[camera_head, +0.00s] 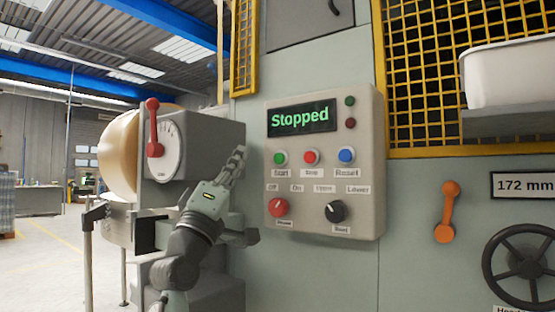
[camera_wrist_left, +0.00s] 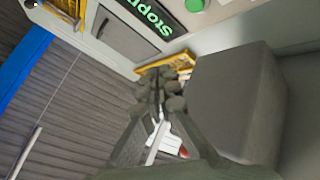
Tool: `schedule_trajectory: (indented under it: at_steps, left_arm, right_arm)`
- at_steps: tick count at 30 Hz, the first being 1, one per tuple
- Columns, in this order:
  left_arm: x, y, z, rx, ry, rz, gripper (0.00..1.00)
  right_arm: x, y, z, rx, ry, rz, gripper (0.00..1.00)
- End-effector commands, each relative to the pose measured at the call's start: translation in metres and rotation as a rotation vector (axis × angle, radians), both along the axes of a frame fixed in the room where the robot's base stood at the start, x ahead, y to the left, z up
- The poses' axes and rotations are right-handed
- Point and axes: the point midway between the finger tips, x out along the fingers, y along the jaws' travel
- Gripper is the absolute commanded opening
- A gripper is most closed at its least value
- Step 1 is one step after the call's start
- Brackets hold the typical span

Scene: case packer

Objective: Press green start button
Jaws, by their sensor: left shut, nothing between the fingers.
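The green start button (camera_head: 280,157) is on the left of the grey control panel (camera_head: 362,165), above a label reading "Start". A display (camera_head: 301,118) above it reads "Stopped". My left gripper (camera_head: 237,157) is shut and empty, just left of the panel and apart from the button. In the left wrist view, the gripper (camera_wrist_left: 160,78) points towards the machine front, with part of the display (camera_wrist_left: 150,18) and a green round part (camera_wrist_left: 195,5) at the top edge. My right gripper is not in view.
A red stop button (camera_head: 311,156) and a blue reset button (camera_head: 346,156) sit right of the start button. Red (camera_head: 278,207) and black (camera_head: 336,211) knobs are below. A grey box with a dial (camera_head: 165,153) and red lever (camera_head: 153,128) stands left of my gripper.

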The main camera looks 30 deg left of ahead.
Motion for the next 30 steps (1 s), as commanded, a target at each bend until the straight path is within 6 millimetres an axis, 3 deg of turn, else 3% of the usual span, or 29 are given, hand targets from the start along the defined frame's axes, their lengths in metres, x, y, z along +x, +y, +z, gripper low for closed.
schedule_trajectory:
  at_steps: [8, 21, 30]
  left_arm:
    - [0.009, 0.000, -0.001, -0.001, 0.004, -0.001, 0.00]
    - [0.067, -0.005, -0.001, 0.001, 0.004, 0.001, 0.00]
    - [0.087, -0.007, -0.001, 0.001, 0.004, 0.001, 0.00]
  right_arm:
    - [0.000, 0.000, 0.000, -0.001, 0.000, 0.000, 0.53]
    - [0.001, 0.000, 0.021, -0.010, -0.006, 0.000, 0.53]
    - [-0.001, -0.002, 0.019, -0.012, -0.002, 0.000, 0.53]
